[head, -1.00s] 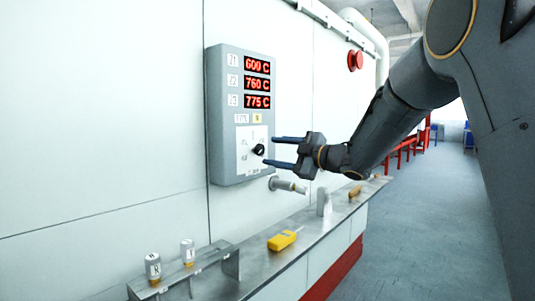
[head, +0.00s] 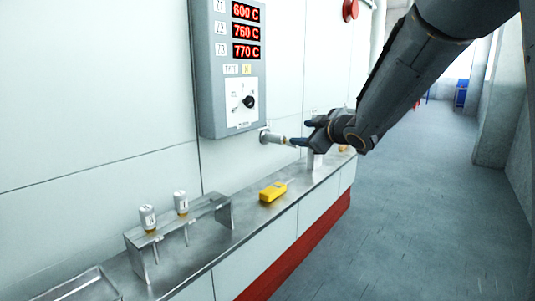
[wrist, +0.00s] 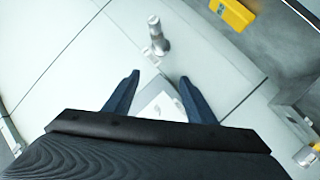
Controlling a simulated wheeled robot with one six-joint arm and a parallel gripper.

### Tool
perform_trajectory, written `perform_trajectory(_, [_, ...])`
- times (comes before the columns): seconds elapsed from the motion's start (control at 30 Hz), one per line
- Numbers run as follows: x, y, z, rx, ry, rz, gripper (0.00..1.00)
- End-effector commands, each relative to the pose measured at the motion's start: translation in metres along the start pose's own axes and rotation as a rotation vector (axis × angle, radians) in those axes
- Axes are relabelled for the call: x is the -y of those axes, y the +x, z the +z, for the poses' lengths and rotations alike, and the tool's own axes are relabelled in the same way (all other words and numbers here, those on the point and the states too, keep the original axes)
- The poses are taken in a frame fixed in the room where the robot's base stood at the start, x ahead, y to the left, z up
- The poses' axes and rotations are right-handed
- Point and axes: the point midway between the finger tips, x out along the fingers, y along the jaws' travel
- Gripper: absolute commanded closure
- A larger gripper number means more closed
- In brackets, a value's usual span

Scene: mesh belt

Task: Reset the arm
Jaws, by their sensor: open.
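My gripper (head: 302,133) is at the right of the head view, below and to the right of the grey control panel (head: 203,75). Its two dark blue fingers are apart with nothing held; they also show open in the wrist view (wrist: 158,100). The panel has red displays reading 600 C, 760 C and 770 C, and a black knob (head: 249,101) on a white plate. The fingers are apart from the knob. A metal pipe stub (head: 272,137) sticks out of the wall just left of the fingertips in the head view.
A steel shelf (head: 240,219) runs along the wall. A red button (head: 350,10) is on the wall. The floor (head: 400,220) at right is clear.

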Motion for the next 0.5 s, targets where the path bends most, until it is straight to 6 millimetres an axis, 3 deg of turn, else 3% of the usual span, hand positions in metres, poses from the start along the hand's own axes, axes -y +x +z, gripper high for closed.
perform_trajectory(0.1, [0.028,-0.037,0.068,0.273,0.183,0.019,0.49])
perform_trajectory(0.2, [0.06,-0.075,0.116,0.479,0.322,0.014,0.49])
perform_trajectory(0.4, [0.142,-0.167,0.18,0.848,0.576,-0.033,0.49])
perform_trajectory(0.5, [0.186,-0.216,0.196,1.014,0.695,-0.072,0.49])
